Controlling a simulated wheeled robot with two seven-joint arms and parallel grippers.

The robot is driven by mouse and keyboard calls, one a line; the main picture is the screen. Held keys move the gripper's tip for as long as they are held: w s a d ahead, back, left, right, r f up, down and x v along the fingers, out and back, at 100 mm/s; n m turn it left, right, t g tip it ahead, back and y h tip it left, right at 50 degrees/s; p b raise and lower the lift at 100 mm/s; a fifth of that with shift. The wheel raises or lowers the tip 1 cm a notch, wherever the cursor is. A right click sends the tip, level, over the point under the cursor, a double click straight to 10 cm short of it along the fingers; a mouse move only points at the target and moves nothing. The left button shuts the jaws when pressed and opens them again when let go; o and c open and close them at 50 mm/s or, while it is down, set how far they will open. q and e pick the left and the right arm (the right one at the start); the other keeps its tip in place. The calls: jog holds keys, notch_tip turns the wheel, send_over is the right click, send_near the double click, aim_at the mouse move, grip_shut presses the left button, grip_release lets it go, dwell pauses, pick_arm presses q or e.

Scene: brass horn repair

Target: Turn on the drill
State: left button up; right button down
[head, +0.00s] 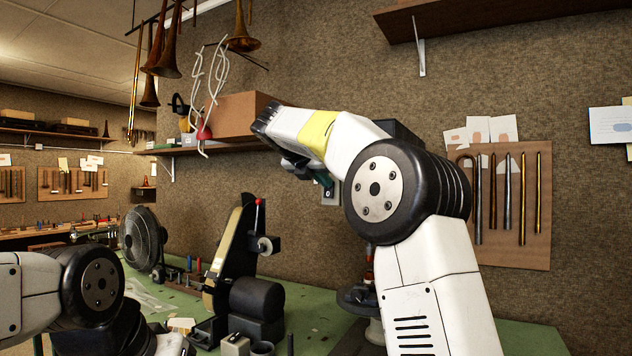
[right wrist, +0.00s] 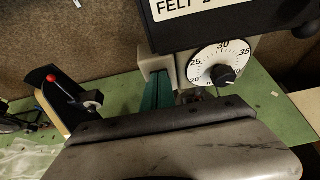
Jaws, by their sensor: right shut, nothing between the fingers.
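My right arm reaches in from the right in the head view. Its gripper (head: 326,183) hangs below the wrist, shut and empty, next to a small pale plate (head: 331,196). The drill is mostly hidden behind my arm; a dark box (head: 402,133) shows above the arm and a dark round part (head: 358,300) below it. In the right wrist view the teal fingers of my right gripper (right wrist: 158,92) point beside a white numbered dial (right wrist: 220,64) with a black knob. I cannot tell whether they touch anything. My left gripper is out of view; only its arm shows at lower left.
A belt sander (head: 232,265) with a red-tipped lever stands left of my right gripper on the green bench (head: 305,318). A fan (head: 143,240) stands farther left. A shelf with a cardboard box (head: 238,115) and hanging horns (head: 168,50) are above. A pegboard (head: 535,200) hangs at right.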

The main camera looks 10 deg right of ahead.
jog(key=shift+r, duration=0.8)
jog(key=r+v, duration=0.1)
jog(key=v, duration=1.2)
jog(key=shift+w+r, duration=0.2)
jog(key=shift+r, duration=0.3)
jog(key=shift+d, duration=0.15)
